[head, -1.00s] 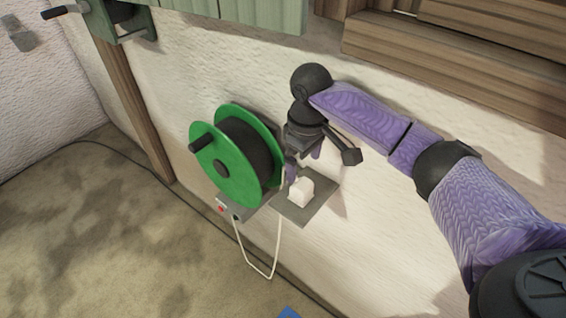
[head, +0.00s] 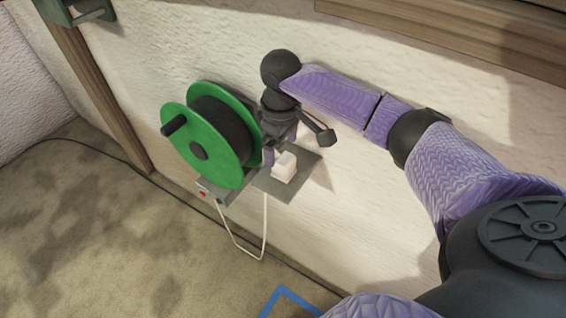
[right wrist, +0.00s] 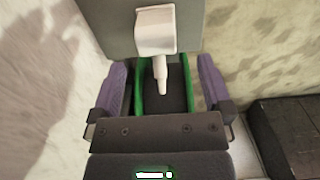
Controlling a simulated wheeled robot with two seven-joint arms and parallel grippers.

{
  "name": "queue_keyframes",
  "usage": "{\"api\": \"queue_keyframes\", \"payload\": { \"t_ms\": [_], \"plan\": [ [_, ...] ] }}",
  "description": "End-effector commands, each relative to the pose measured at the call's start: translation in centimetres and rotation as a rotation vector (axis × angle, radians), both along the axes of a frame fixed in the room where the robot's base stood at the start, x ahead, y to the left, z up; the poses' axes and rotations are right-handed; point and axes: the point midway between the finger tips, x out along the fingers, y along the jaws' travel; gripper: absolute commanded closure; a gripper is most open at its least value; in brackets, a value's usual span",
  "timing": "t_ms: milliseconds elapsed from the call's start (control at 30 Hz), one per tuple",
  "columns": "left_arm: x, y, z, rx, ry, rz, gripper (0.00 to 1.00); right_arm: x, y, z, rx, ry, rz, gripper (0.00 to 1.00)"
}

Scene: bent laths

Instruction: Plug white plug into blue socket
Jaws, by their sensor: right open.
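The white plug (head: 284,167) stands on a small grey shelf (head: 300,178) at the wall, beside the green cable reel (head: 182,138). My right gripper (head: 280,150) is just behind the plug in the head view, close to the wall. In the right wrist view my right gripper (right wrist: 161,68) has its purple fingers spread wide. The plug (right wrist: 155,30) is at the top there, its narrow white cord end (right wrist: 160,75) pointing down into the gap between the fingers. No blue socket is seen. My left gripper is not in view.
The reel stands close to the left of the gripper, on a grey base with a red button (head: 202,193). A white cable (head: 265,225) hangs in a loop below. A blue angled line (head: 283,292) shows at the bottom. A dark cord runs along the wall's foot.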

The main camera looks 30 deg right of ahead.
Motion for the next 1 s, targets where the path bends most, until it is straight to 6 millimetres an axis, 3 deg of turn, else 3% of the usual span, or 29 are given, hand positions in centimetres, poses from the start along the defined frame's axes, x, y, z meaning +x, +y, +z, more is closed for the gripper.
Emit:
{"api": "queue_keyframes", "payload": {
  "t_ms": [167,500,800,833,1000],
  "plan": [
    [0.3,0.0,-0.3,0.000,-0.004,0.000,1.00,0.0,-0.1,-0.4,0.000,0.001,0.000,0.00],
    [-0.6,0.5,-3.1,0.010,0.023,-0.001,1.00,-0.2,-0.4,-5.4,-0.001,0.002,0.000,0.00],
    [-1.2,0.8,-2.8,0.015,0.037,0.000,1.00,-0.2,-0.4,-5.1,-0.001,-0.001,0.000,0.00],
    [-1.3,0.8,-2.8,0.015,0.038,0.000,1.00,-0.2,-0.4,-5.1,-0.001,-0.001,0.000,0.02],
    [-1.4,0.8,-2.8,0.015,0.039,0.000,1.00,-0.2,-0.4,-5.1,-0.001,0.000,0.000,0.38]
  ]
}}
